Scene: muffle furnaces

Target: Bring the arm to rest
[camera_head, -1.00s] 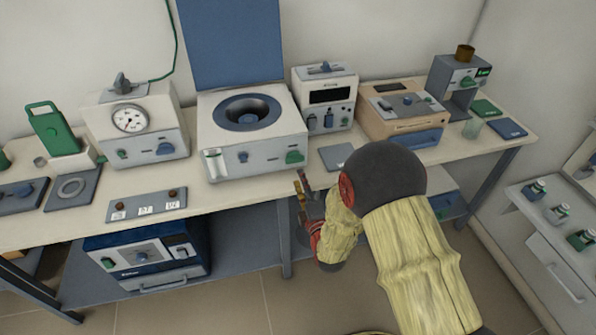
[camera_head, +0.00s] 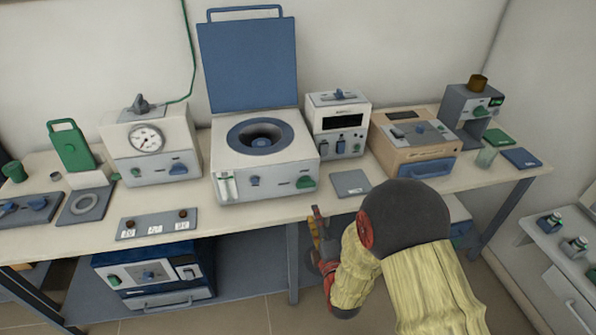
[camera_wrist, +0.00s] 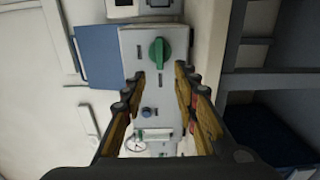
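My arm, in a yellow sleeve with a dark round joint, hangs in front of the bench at the lower right of the head view. My gripper (camera_head: 319,226) is low by the bench's front edge, below and right of the open-lidded centrifuge (camera_head: 232,189). In the wrist view my gripper (camera_wrist: 160,84) has its two brown fingers apart with nothing held between them. Beyond them the wrist view shows a light front panel with a green knob (camera_wrist: 158,52), turned sideways. The arm hides part of the bench front and lower shelf.
The bench (camera_head: 245,211) carries a gauge box (camera_head: 150,141), a display box (camera_head: 338,124), a tan device (camera_head: 412,143) and a flat switch plate (camera_head: 158,224). A blue furnace-like box (camera_head: 155,274) stands below. A side counter with small bottles (camera_head: 550,222) is at right.

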